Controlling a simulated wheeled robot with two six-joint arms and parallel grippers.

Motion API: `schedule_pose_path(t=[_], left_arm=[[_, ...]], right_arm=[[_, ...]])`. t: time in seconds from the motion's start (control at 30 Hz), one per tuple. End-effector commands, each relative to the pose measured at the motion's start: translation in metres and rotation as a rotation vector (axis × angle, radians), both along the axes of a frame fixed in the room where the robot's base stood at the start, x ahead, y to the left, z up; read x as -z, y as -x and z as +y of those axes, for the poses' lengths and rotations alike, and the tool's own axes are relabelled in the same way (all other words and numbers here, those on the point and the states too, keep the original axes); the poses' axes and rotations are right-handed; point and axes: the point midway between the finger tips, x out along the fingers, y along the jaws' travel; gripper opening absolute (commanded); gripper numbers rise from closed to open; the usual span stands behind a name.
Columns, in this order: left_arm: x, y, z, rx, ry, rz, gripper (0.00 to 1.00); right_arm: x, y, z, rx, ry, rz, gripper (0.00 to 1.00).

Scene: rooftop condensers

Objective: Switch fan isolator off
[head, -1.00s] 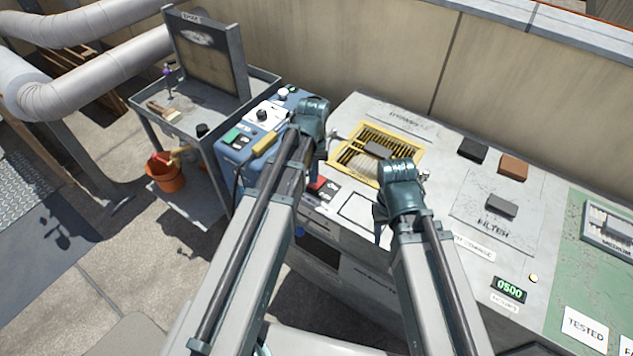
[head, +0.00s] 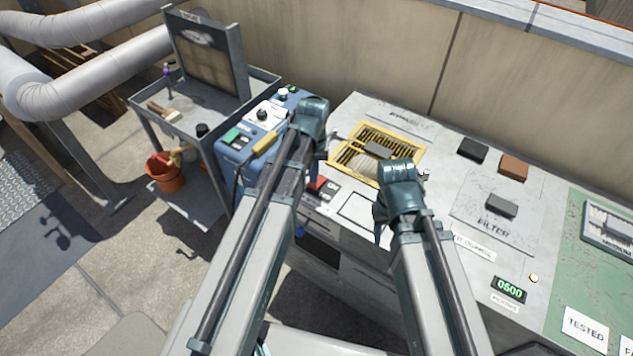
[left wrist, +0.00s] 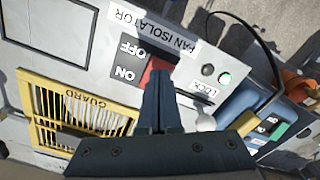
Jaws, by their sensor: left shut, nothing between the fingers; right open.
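The fan isolator, with a red switch (left wrist: 158,66) beside printed OFF and ON plates, shows in the left wrist view. My left gripper (left wrist: 159,76) is shut and empty, its fingertips over the red switch and hiding part of it. I cannot tell whether they touch, or which way the switch is set. In the head view the red switch (head: 317,184) shows just right of my left arm, whose fingers are hidden there. My right gripper (head: 379,222) is open over the bench front.
A yellow fan guard (head: 415,158) lies behind my right gripper. A blue unit (head: 237,155) with a yellow handle stands left of the isolator. A dark block (head: 472,149), a brown block (head: 513,166) and a 0500 display (head: 508,290) are to the right.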

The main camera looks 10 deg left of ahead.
Motion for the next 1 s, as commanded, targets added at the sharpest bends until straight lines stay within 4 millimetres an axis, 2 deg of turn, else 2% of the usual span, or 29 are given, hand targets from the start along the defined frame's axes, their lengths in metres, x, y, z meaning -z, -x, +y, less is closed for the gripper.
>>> schedule_pose_path(t=[1.0], left_arm=[[0.015, 0.000, 0.000, 0.000, 0.000, 0.000, 0.00]], right_arm=[[0.015, 0.000, 0.000, 0.000, 0.000, 0.000, 0.50]])
